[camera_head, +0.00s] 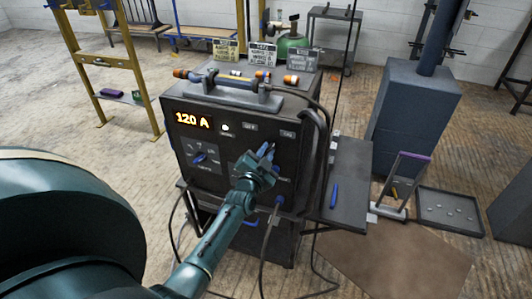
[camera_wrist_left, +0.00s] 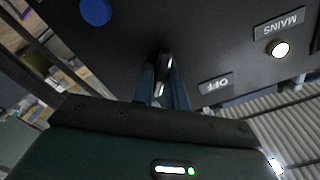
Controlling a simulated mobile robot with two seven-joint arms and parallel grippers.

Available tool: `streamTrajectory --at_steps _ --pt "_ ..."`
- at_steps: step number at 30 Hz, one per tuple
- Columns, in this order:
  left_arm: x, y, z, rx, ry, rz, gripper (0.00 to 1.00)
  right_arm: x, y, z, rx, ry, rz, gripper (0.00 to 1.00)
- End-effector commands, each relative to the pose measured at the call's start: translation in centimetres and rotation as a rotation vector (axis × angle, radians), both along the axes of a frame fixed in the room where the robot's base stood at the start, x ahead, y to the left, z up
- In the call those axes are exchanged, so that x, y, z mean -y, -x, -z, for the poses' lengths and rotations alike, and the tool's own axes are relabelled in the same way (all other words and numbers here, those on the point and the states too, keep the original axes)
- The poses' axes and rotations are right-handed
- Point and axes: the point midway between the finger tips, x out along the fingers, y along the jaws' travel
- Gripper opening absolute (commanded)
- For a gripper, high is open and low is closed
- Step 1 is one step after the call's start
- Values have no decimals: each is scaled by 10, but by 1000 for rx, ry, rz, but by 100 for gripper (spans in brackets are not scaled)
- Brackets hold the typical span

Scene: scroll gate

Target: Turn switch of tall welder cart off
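The tall welder cart (camera_head: 228,124) stands upright in the middle of the head view, with a lit orange 120 A display (camera_head: 193,121). Its front has a lit MAINS lamp (camera_wrist_left: 281,49) and an OFF label (camera_wrist_left: 216,85); an ON label (camera_head: 287,134) sits at the upper right. My left gripper (camera_head: 266,150) is at the front panel, below the OFF and ON labels. In the left wrist view, its two blue fingers are close together around a small metallic switch lever (camera_wrist_left: 165,60). Whether they press on it is unclear. My right gripper is not in view.
A blue knob (camera_head: 200,158) is on the panel's left. A side shelf (camera_head: 350,175) holds a blue pen. Cables hang in front of and beside the cart. A grey pillar base (camera_head: 414,110) and a tray (camera_head: 449,210) stand at the right. Floor is free left of the cart.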

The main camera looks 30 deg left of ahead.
Motion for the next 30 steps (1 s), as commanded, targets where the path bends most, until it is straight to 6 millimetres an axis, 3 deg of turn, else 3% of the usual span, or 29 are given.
streamTrajectory --at_steps 5,20,30 --pt "0 0 0 0 0 0 0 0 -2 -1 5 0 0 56" --pt "0 0 0 16 66 0 0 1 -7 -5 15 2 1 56" --pt "-1 0 -1 77 318 -1 0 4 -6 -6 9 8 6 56"
